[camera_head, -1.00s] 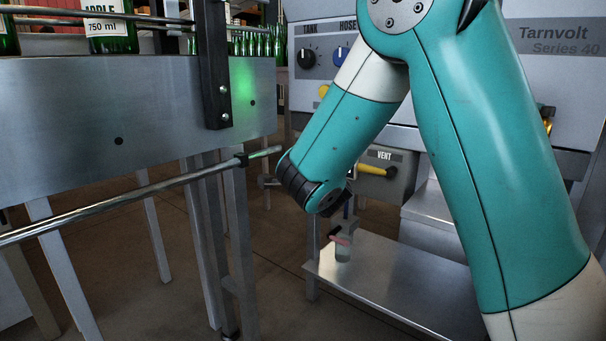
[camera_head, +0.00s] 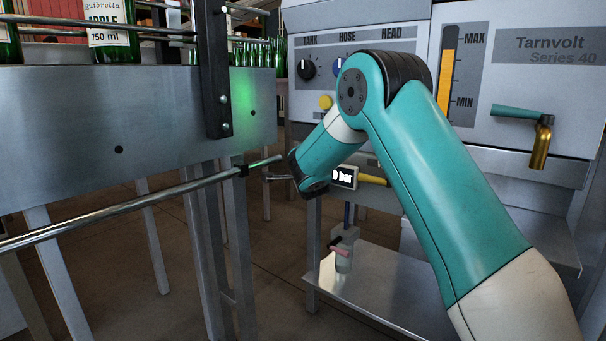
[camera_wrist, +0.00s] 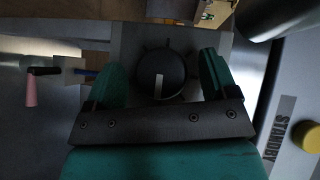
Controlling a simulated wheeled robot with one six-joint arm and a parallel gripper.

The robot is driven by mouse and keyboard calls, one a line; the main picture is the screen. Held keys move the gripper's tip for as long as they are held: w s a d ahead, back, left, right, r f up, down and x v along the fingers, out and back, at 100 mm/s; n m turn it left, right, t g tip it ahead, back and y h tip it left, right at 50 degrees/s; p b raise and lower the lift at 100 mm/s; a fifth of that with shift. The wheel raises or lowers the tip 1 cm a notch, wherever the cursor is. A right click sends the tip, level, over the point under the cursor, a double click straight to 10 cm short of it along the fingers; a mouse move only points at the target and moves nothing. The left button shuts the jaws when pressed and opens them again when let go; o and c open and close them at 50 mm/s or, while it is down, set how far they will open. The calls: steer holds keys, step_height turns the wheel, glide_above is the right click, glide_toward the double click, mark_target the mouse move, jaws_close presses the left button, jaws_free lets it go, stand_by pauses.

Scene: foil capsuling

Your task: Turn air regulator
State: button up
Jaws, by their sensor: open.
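In the wrist view a round black knob (camera_wrist: 174,72) with a pale pointer line sits on a grey plate with tick marks; I take it for the air regulator knob. My gripper (camera_wrist: 160,64) is open, with one green finger on each side of the knob. I cannot tell whether the fingers touch it. In the head view a small display (camera_head: 343,176) reading "0 Bar", partly covered, shows beside my arm's wrist. My arm hides the knob there.
A yellow button (camera_wrist: 306,136) by "STANDBY" is at right in the wrist view.

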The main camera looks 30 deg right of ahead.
steer(key=shift+c, duration=0.4)
steer(key=c, duration=0.8)
steer(key=shift+c, duration=0.2)
steer(key=shift+r+p, duration=0.15)
steer(key=shift+p, duration=0.2)
steer(key=n+g+p, duration=0.4)
steer(key=g+p, duration=0.2)
steer(key=p, duration=0.6)
steer(key=shift+w, duration=0.1)
steer(key=shift+a+g, duration=0.1)
steer(key=shift+g, duration=0.3)
